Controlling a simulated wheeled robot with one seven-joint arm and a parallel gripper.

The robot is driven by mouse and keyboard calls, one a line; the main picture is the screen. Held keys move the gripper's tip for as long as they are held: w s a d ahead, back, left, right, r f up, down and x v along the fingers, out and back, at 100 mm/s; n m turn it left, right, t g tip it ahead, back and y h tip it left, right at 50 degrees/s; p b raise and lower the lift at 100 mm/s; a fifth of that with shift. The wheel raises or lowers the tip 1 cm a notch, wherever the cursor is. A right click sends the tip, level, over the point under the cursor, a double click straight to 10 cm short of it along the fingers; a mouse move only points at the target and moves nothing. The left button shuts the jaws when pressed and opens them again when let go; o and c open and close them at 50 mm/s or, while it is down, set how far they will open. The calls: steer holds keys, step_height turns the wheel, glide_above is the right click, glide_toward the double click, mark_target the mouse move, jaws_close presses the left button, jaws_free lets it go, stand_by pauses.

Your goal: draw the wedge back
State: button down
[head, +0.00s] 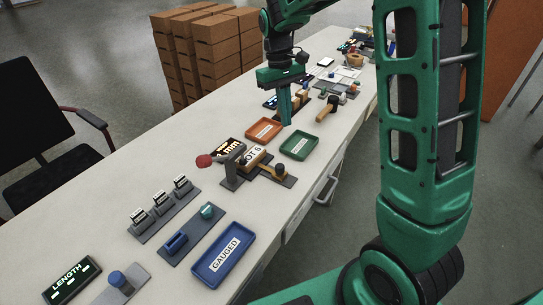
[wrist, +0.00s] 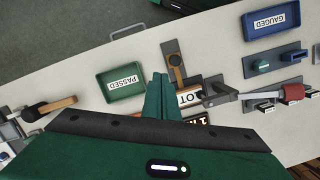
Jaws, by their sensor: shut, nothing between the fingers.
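A grey fixture (head: 231,181) sits mid-table with a red-handled lever (head: 205,160). Beside it a pale block labelled "LOT 6" (head: 253,156) lies on the fixture. My gripper (head: 286,123) is shut and empty, pointing down above the table beyond the fixture. In the wrist view my fingertips (wrist: 160,75) show left of the knob and partly cover the label block.
An orange tray (head: 264,132) and a green "PASSED" tray (head: 299,146) lie near my gripper. A blue "GAUGED" tray (head: 223,254) is at the near edge. Bare table lies left of the fixture.

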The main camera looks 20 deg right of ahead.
mark_target(280, 171)
steer(key=w+a+f+n, duration=0.2)
steer(key=w+a+f, duration=0.3)
steer(key=a, duration=0.2)
steer(key=shift+g, duration=0.3)
steer(key=x, duration=0.9)
steer(key=shift+w+d, duration=0.1)
steer(key=shift+d, duration=0.1)
steer(key=s, duration=0.1)
steer(key=s+d, duration=0.1)
steer(key=shift+s+f, duration=0.15)
steer(key=shift+s, duration=0.25)
steer(key=shift+s+d, duration=0.25)
steer(key=shift+s, duration=0.25)
steer(key=shift+s, duration=0.1)
